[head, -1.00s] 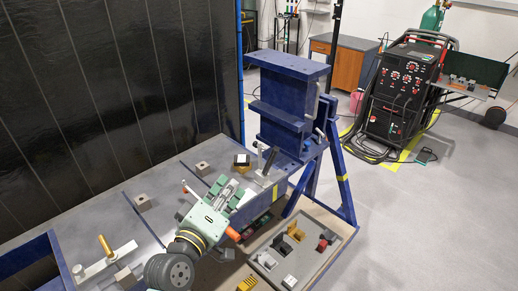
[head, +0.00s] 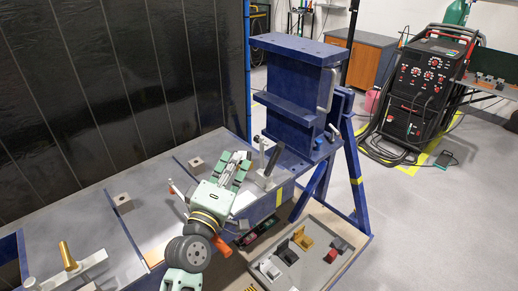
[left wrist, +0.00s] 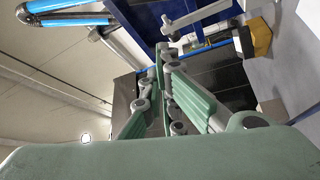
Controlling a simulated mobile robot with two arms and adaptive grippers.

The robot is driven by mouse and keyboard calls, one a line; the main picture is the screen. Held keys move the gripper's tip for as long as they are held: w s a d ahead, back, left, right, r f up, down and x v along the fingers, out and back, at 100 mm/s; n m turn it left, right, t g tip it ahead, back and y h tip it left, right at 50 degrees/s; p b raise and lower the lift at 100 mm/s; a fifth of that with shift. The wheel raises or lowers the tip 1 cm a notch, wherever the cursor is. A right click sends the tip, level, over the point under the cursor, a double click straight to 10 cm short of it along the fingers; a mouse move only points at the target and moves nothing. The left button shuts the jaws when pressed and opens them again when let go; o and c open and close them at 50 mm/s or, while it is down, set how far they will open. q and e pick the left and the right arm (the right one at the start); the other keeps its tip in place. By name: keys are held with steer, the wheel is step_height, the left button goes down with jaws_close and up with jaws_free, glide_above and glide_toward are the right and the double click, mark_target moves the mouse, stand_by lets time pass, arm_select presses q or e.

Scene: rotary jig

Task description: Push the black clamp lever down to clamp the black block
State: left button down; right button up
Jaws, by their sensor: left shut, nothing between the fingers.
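The black clamp lever (head: 272,159) stands up at a tilt on a grey base plate at the end of the blue table, in the head view. My left gripper (head: 240,158) is shut and empty, just left of the lever and apart from it in the picture. The left wrist view shows its green fingers (left wrist: 166,65) close together. I cannot make out the black block for certain; the gripper covers the spot beside the lever. My right gripper is not in view.
A tall blue fixture (head: 290,110) rises behind the lever. A grey tray (head: 317,277) with several small parts is below at the right.

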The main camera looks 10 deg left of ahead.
mark_target(274, 159)
arm_select(q)
steer(key=a+r+p+x, duration=0.1)
steer(key=p+x, duration=0.2)
steer(key=x, duration=0.6)
steer(key=d, duration=0.1)
steer(key=s+d+f, duration=0.1)
steer(key=d, duration=0.1)
steer(key=s+d+f+p, duration=0.1)
steer(key=shift+d+f, duration=0.15)
steer(key=shift+d, duration=0.05)
